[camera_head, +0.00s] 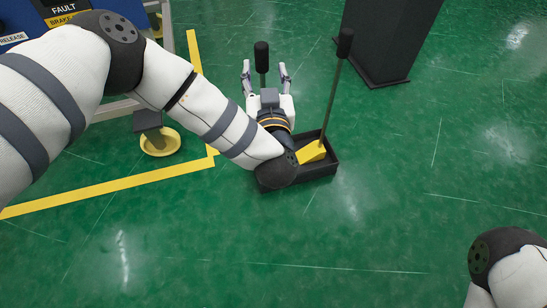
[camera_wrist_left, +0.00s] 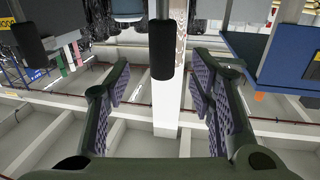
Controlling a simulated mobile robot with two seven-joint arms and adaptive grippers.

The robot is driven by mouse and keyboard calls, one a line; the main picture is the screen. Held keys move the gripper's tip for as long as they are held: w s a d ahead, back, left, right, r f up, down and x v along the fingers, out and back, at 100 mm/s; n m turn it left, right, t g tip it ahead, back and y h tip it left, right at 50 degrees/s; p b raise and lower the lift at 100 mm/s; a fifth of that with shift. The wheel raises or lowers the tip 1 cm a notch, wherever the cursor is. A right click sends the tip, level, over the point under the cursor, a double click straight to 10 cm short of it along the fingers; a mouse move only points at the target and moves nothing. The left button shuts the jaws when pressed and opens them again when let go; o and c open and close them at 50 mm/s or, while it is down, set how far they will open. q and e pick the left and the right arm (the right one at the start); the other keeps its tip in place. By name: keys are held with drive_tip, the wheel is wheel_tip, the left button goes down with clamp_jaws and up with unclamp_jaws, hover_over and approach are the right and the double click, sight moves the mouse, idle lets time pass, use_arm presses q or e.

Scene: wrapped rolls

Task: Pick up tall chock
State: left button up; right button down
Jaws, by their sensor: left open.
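Two dark handles stand near each other. The right handle (camera_head: 344,42) tops a long thin rod running down to a yellow wedge (camera_head: 312,152) in a black tray (camera_head: 322,171). The other handle (camera_head: 262,52) shows beyond my left gripper (camera_head: 265,72); its lower part is hidden, so I cannot tell which chock is taller. My left gripper is open, and this handle appears between its fingers. In the left wrist view, a dark handle (camera_wrist_left: 161,48) shows between the spread fingers of the gripper (camera_wrist_left: 161,80), apart from both. Another handle (camera_wrist_left: 28,42) is at the upper left.
A dark cabinet-like block (camera_head: 388,38) stands at the back right. A blue cart (camera_head: 20,25) with a yellow caster (camera_head: 160,143) is at the left, beside yellow floor tape (camera_head: 110,187). Green floor is clear at the right and front. My right arm shows at the lower right.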

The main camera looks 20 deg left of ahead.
sight(263, 61)
use_arm(q)
drive_tip(key=b+x, duration=0.1)
drive_tip(key=x, duration=0.1)
drive_tip(key=b+x, duration=0.1)
drive_tip(key=x, duration=0.1)
drive_tip(key=f+b+x, duration=0.1)
drive_tip(key=x, duration=0.1)
drive_tip(key=shift+w+a, duration=0.25)
drive_tip(key=shift+a, duration=0.05)
drive_tip(key=shift+w+r, duration=0.1)
drive_tip(key=shift+w, duration=0.1)
drive_tip(key=shift+r, duration=0.1)
use_arm(e)
drive_tip(key=shift+s+d+f+g, duration=0.1)
drive_tip(key=shift+s+f+g, duration=0.1)
drive_tip(key=shift+s+f, duration=0.3)
drive_tip(key=shift+s+f+g, duration=0.2)
drive_tip(key=shift+f, duration=0.45)
use_arm(q)
clamp_jaws()
drive_tip(key=shift+r, duration=0.1)
